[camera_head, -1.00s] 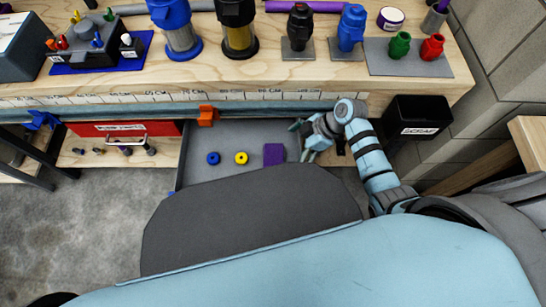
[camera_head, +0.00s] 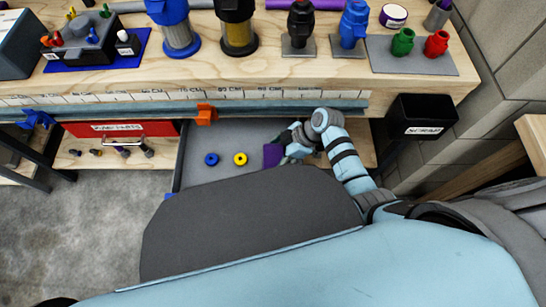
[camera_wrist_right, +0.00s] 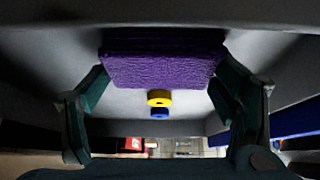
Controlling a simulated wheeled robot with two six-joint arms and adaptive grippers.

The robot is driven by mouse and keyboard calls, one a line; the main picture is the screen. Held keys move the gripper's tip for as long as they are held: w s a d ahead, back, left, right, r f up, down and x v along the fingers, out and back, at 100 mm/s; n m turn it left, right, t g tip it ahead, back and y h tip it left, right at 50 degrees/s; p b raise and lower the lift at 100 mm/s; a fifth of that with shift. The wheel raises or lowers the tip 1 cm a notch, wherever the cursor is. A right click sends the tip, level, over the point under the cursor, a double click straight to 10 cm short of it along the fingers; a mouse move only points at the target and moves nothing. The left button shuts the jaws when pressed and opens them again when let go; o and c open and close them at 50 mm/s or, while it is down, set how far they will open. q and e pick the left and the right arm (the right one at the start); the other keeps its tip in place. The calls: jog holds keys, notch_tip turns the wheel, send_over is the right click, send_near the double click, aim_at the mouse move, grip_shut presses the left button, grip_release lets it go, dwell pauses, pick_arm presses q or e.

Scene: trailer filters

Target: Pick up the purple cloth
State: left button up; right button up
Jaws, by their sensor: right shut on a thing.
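The purple cloth (camera_head: 272,155) is a folded purple block in the grey open drawer (camera_head: 226,175) below the workbench. My right gripper (camera_head: 288,152) reaches into the drawer at the cloth's right side. In the right wrist view the cloth (camera_wrist_right: 162,68) lies between the two fingers of my right gripper (camera_wrist_right: 158,88), which are shut on it. Whether the cloth is clear of the drawer floor I cannot tell. My left gripper does not show in any view.
A blue ring (camera_head: 211,159) and a yellow ring (camera_head: 240,159) lie in the drawer left of the cloth. A black scrap bin (camera_head: 422,117) hangs at the right. A red drawer (camera_head: 120,129) is at the left. Filters and couplings stand on the workbench (camera_head: 300,75) above.

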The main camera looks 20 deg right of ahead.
aim_at(276, 157)
jog(key=shift+r, duration=0.15)
notch_tip(276, 157, up, 20)
jog(key=p, duration=0.8)
